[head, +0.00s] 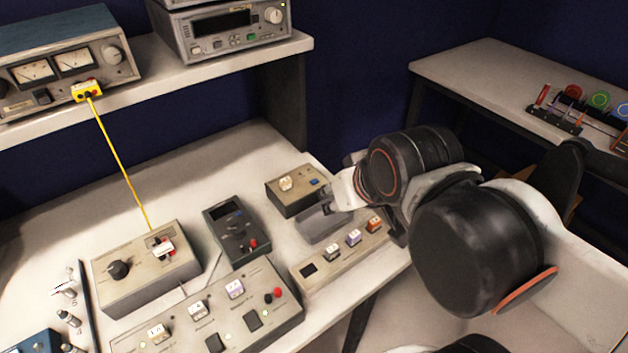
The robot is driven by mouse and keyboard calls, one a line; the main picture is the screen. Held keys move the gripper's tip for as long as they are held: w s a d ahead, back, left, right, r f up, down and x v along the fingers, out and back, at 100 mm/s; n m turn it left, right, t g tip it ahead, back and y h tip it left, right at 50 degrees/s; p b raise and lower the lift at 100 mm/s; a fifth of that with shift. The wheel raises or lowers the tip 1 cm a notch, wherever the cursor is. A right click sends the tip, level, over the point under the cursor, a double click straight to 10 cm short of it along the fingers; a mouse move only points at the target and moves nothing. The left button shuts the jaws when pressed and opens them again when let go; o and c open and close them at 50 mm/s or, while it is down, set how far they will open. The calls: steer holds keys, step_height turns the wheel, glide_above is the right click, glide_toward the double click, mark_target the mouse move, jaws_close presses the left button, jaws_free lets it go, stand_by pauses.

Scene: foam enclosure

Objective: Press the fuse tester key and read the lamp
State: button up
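A small beige box (284,203) with a pale round fitting (286,183) and a blue key (314,182) on top stands at the back right of the bench; it may be the fuse tester, but its label is unreadable. The pale fitting may be its lamp; I see no clear glow on it. My gripper (328,207) is just right of and in front of this box, above a grey open tray (316,231). It is small and partly hidden by my own wrist, so its finger opening and any contact are unclear.
A beige strip (330,268) with white, purple and orange blocks lies in front of the tray. A larger panel (190,325), a dark meter (236,232) and a knob box (140,275) with a yellow cable (120,165) stand left. A shelf (190,77) overhangs the back.

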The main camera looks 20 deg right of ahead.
jaws_close()
stand_by(1.3)
